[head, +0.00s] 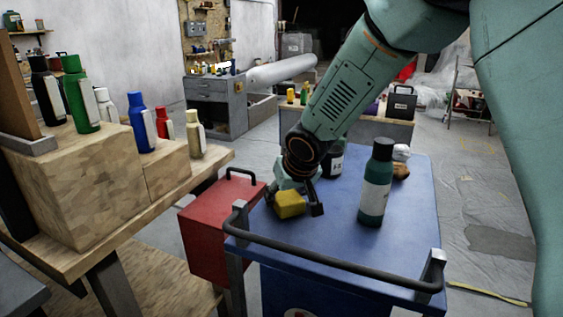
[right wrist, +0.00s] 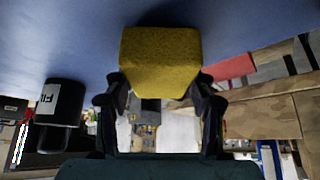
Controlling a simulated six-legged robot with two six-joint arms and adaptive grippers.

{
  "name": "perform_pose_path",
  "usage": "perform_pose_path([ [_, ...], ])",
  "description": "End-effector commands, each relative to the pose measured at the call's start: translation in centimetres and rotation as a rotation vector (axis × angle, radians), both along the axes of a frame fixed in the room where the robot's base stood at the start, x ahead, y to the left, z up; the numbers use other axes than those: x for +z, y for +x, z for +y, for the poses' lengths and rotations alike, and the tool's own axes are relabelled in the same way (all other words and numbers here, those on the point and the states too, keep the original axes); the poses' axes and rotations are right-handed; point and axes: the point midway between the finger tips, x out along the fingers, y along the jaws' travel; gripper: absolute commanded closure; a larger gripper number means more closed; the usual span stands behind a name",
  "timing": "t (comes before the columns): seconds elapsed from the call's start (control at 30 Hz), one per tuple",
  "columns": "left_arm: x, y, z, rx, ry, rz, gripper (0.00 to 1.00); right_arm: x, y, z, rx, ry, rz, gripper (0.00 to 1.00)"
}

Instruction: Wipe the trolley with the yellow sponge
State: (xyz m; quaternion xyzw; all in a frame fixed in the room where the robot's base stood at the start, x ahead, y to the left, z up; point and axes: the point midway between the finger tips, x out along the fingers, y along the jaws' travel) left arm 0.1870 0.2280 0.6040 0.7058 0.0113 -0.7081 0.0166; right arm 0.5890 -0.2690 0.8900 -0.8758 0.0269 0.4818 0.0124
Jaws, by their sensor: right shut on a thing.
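The yellow sponge (head: 290,204) is at the left part of the blue trolley top (head: 405,215) in the head view. My right gripper (head: 299,205) is shut on it, with a finger on each side. In the right wrist view the sponge (right wrist: 160,62) sits between the two fingertips (right wrist: 160,92), close to the blue surface. Whether it touches the surface is hard to tell. My left gripper is not in view.
On the trolley stand a dark green bottle (head: 375,185), a dark labelled container (head: 333,162) partly behind my arm, and brown and white items (head: 401,160). A black handle (head: 330,260) runs along the near edge. A red toolbox (head: 205,245) and a bench with several bottles are at left.

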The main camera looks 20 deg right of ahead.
Motion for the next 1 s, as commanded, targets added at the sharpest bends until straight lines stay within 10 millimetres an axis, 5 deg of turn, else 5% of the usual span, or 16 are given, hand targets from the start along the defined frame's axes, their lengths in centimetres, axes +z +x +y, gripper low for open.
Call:
perform_pose_path([
  [0.7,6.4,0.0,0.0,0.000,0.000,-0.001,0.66,6.5,0.8,0.2,0.004,0.003,-0.005,0.74],
  [1.0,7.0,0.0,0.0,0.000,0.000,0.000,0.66,7.0,1.0,0.3,0.004,0.003,-0.004,0.74],
])
